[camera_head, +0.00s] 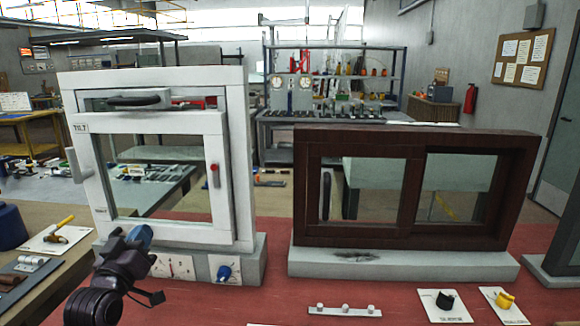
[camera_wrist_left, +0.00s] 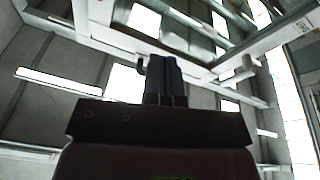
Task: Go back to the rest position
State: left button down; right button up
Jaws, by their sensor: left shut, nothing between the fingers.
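My left gripper (camera_head: 128,247) is dark and stands low at the left in the head view, in front of the white tilt window (camera_head: 240,160) and its grey base. A blue rounded part shows at its upper end; I cannot tell what it belongs to. In the left wrist view the two dark fingers (camera_wrist_left: 164,78) are together and empty, with ceiling lights and pale frame bars beyond them. The window's sash is tilted in its frame. My right gripper is not in view.
A brown sliding window (camera_head: 420,243) stands on a grey base to the right. On the red table top (camera_head: 270,300) lie a strip with small knobs (camera_head: 344,310), a card with a black part (camera_head: 445,305) and one with a yellow part (camera_head: 503,305). A blue knob (camera_head: 224,273) is on the white window's base.

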pick_arm(q)
jog(key=s+d+f+m+g+y, duration=0.1)
jog(key=s+f+g, duration=0.3)
jog(key=s+f, duration=1)
jog(key=s+d+f+m+g+y, duration=0.1)
jog(key=s+f+g, duration=0.4)
jog(key=s+f, duration=0.9)
notch_tip(320, 180, down, 6)
jog(key=shift+s+d+f+m, duration=0.1)
jog(key=shift+s+d+m, duration=0.15)
jog(key=shift+d+m, duration=0.35)
